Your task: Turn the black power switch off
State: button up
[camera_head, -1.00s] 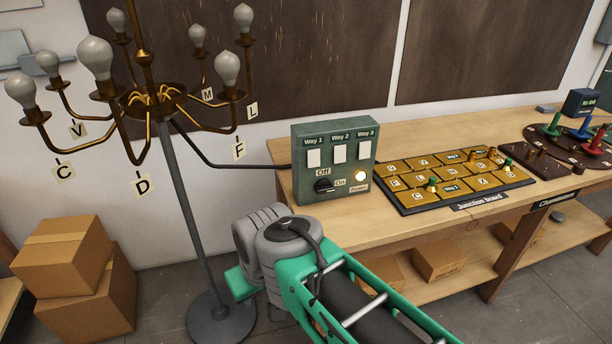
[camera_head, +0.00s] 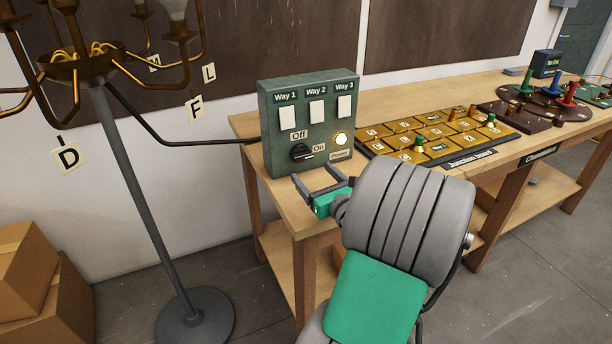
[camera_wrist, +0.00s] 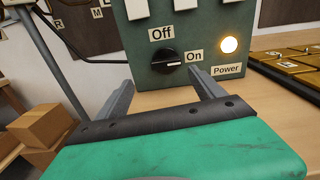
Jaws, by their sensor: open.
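The black power switch (camera_head: 301,152) is a round knob low on the front of the green control box (camera_head: 268,132). In the wrist view the knob (camera_wrist: 166,62) has a white mark pointing right, toward the "On" label (camera_wrist: 195,57); the "Off" label (camera_wrist: 161,34) is above it. The round power lamp (camera_wrist: 229,45) glows to the right. My gripper (camera_head: 316,180) is open and empty in front of the box, just below the knob. In the wrist view its two fingers (camera_wrist: 164,92) are spread to either side of the knob, apart from it.
Three white switches, including Way 2 (camera_head: 317,111), are above the knob. The junction board (camera_head: 440,140) lies right of the box on the wooden table (camera_head: 243,126). The lamp stand (camera_head: 146,207) is at left, with a cable running to the box. Cardboard boxes (camera_head: 24,268) stand lower left.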

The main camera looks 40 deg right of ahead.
aim_at(304, 157)
jog(key=shift+m, duration=0.4)
jog(key=x, duration=0.5)
jog(key=d+x, duration=0.1)
jog(key=x, duration=0.1)
jog(key=shift+d+r+p, duration=0.15)
jog(key=shift+r+p, duration=0.1)
jog(key=shift+p, duration=0.05)
jog(key=shift+c, duration=0.4)
jog(key=c, duration=1.3)
